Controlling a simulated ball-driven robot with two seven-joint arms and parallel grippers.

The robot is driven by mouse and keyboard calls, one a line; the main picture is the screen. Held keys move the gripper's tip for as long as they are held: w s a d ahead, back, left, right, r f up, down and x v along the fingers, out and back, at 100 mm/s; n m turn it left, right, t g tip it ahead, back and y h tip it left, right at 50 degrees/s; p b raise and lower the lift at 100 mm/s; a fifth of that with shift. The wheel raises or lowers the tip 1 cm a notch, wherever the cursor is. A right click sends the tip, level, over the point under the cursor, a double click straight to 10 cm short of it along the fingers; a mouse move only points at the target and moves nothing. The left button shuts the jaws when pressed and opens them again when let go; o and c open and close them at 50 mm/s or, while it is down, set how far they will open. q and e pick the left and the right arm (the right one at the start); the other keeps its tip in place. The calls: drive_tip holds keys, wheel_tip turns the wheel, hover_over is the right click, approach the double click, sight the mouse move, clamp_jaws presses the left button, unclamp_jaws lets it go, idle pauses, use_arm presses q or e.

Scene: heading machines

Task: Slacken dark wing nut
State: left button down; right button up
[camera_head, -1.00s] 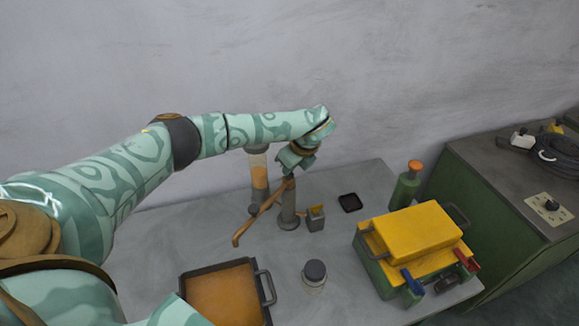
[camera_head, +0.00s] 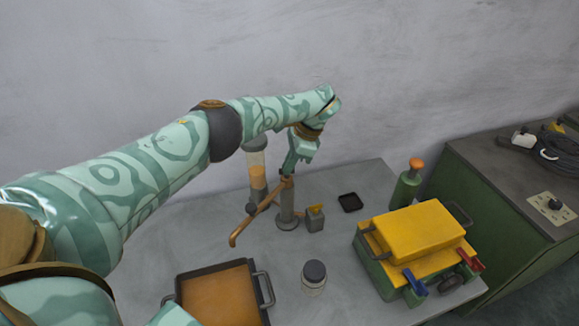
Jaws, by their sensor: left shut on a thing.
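My left gripper (camera_head: 288,172) reaches down from above and is shut at the top of this post. The dark wing nut is mostly hidden between its fingers, too small to make out. A small dark knob (camera_head: 251,208) shows beside the copper arm. My right gripper is not in view.
A clear cylinder with orange contents (camera_head: 257,172) stands just behind the post.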

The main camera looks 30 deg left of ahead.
use_arm(q)
drive_tip(key=shift+s+f+n+g+h+b, duration=0.1)
drive_tip(key=shift+f+n+g+h+b, duration=0.3)
drive_tip(key=shift+n, duration=0.6)
drive_tip(key=shift+r, duration=0.1)
drive_tip(key=c, duration=1.6)
unclamp_jaws()
drive_tip(key=shift+a+r, duration=0.1)
drive_tip(key=shift+r, duration=0.05)
